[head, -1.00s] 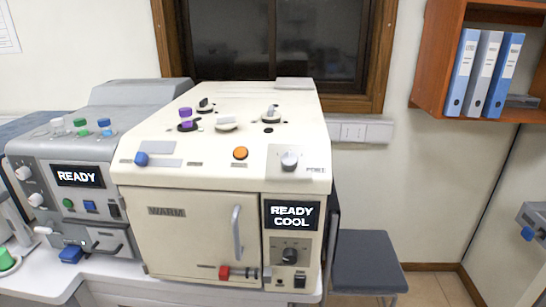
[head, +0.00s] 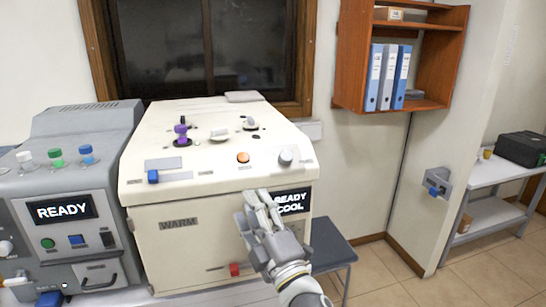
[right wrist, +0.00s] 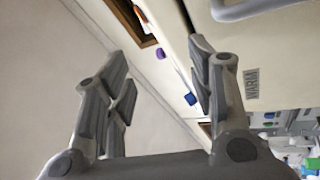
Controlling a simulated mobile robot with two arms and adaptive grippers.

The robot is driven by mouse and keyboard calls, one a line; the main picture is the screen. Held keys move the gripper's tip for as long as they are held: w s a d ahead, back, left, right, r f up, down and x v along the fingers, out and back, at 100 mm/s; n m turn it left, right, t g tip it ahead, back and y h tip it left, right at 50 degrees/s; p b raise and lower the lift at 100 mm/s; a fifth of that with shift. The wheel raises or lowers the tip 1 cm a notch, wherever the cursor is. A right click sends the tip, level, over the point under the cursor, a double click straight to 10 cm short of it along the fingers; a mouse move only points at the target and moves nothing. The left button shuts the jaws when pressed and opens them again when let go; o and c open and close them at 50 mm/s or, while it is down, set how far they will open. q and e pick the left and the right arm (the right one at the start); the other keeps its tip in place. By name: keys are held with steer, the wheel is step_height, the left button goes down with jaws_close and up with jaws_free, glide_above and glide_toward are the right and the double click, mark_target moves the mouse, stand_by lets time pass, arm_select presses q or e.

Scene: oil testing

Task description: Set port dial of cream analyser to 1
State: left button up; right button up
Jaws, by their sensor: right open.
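The cream analyser (head: 205,240) stands left of centre in the head view. Its display reads READY COOL and is partly covered by my right gripper. A grey dial (head: 285,157) sits on its sloped upper front panel, at the right; in the earlier head view a label beside it reads PORT. My right gripper (head: 259,200) is open and empty in front of the analyser, below and left of that dial. In the right wrist view the open fingers (right wrist: 160,75) have nothing between them, with the analyser's WARM front behind. My left gripper is not in view.
A grey analyser (head: 70,185) marked READY stands close at the left. A grey stool (head: 330,243) is at the right of the cream analyser. A wooden shelf (head: 350,60) with binders hangs on the wall. Open tiled floor lies at the right.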

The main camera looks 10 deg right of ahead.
steer(key=s+a+r+n+g+y, duration=0.3)
steer(key=a+r+n+g+y, duration=0.5)
steer(key=n, duration=0.9)
steer(key=s+a+r+n+g+y, duration=0.45)
steer(key=a+n+g+y, duration=0.45)
steer(key=n, duration=0.8)
steer(key=n+t+h, duration=0.3)
steer(key=n+h, duration=0.6)
steer(key=h, duration=1.4)
glide_toward(286, 156)
steer(key=p+x, duration=0.3)
steer(key=x, duration=0.5)
steer(key=shift+w+d+p, duration=0.1)
steer(key=shift+p, duration=0.25)
steer(key=shift+w+f, duration=0.2)
steer(key=shift+f, duration=0.2)
steer(key=shift+c, duration=0.2)
